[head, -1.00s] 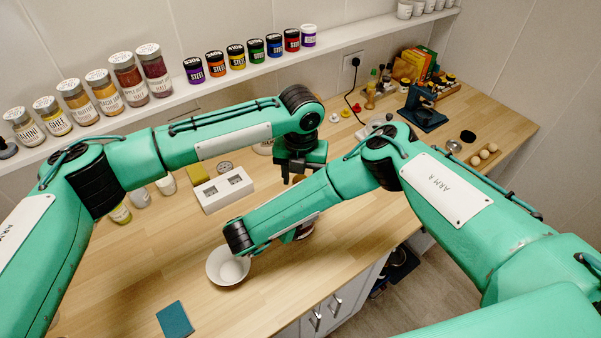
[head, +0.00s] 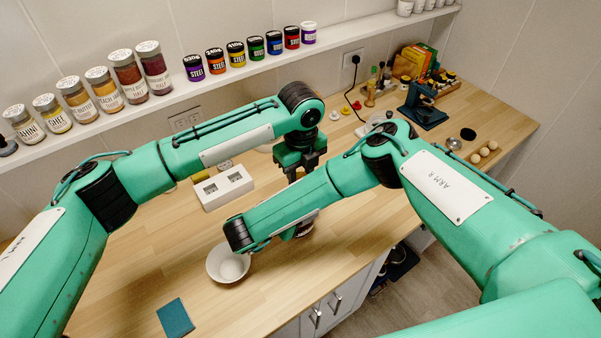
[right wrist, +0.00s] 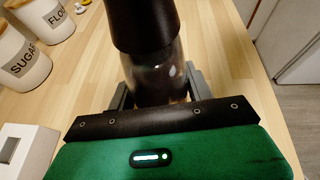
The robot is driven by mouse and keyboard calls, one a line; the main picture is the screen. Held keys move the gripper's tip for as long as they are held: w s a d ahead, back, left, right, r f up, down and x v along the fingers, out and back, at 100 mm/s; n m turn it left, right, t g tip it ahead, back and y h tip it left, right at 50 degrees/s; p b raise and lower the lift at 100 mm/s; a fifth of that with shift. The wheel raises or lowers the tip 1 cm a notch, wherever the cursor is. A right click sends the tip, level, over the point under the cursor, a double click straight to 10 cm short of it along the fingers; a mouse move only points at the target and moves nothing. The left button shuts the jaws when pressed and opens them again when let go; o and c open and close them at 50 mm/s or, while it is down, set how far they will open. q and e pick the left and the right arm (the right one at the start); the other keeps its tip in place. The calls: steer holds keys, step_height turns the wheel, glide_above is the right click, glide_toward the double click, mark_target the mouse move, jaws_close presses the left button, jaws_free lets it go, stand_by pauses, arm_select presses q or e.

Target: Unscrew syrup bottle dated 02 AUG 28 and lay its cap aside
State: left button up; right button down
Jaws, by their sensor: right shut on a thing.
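My right gripper (right wrist: 155,92) is shut on a dark, glossy bottle (right wrist: 158,78) standing between its fingers in the right wrist view. The bottle's upper part is black and runs out of the top of the frame. No date can be read on it. In the head view only a small dark red and white piece of the bottle (head: 304,229) shows past my right forearm. My left gripper (head: 301,172) points down behind that forearm, with its fingers apart.
A white bowl (head: 214,273) stands beside my right forearm, and a blue-green booklet (head: 174,318) lies near the front edge. A white box (head: 208,200) stands left of my left gripper. Sugar (right wrist: 22,62) and flour (right wrist: 50,20) canisters show in the wrist view.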

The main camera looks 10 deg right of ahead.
arm_select(q)
steer(key=n, duration=0.4)
steer(key=shift+n, duration=0.3)
steer(key=o, duration=1.1)
steer(key=shift+c, duration=0.2)
step_height(320, 180, up, 4)
steer(key=shift+r, duration=0.25)
steer(key=shift+c, duration=0.3)
steer(key=shift+w+r+m, duration=0.1)
steer(key=shift+r+m, duration=0.75)
steer(key=shift+m, duration=0.25)
steer(key=shift+r+m, duration=0.75)
steer(key=shift+m, duration=0.45)
steer(key=shift+f, duration=3.9)
